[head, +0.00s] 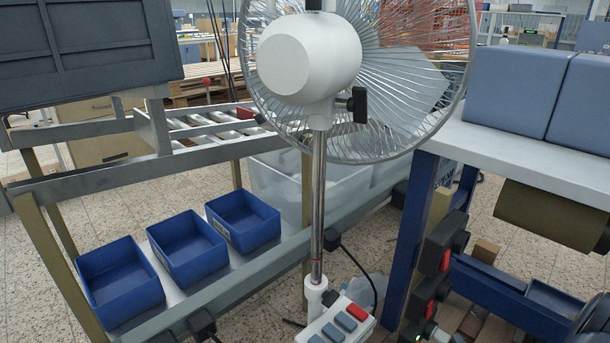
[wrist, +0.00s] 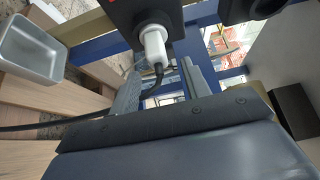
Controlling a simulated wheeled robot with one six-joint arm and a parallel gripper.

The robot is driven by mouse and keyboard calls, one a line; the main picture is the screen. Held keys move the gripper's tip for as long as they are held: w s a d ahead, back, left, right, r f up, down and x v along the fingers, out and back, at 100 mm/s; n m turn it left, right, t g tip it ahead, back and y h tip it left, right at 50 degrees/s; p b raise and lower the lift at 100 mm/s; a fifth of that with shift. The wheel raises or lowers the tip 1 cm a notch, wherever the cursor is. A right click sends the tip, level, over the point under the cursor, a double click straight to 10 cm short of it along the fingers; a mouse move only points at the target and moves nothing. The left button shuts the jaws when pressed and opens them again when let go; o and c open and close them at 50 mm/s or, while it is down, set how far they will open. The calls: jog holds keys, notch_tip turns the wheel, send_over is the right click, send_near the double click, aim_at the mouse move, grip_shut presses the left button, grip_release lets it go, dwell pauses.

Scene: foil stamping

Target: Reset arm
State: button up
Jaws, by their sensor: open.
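My gripper (wrist: 161,70) shows in the wrist view with its two grey ridged fingers apart. A white plug (wrist: 153,42) with a black cable sits in a dark box (wrist: 138,12) just beyond the fingertips. The plug and cable lie between the lines of the two fingers, and I see a gap on either side. My gripper holds nothing that I can see.
A standing fan (head: 310,60) with a white button base (head: 338,325) stands at the centre. Blue bins (head: 120,285) line a shelf at left. A grey tray (wrist: 28,50) shows at the wrist view's upper left.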

jog(key=s+d, duration=0.1)
jog(key=s, duration=0.1)
jog(key=s+d, duration=0.2)
jog(key=shift+s+d, duration=0.1)
jog(key=shift+d, duration=0.15)
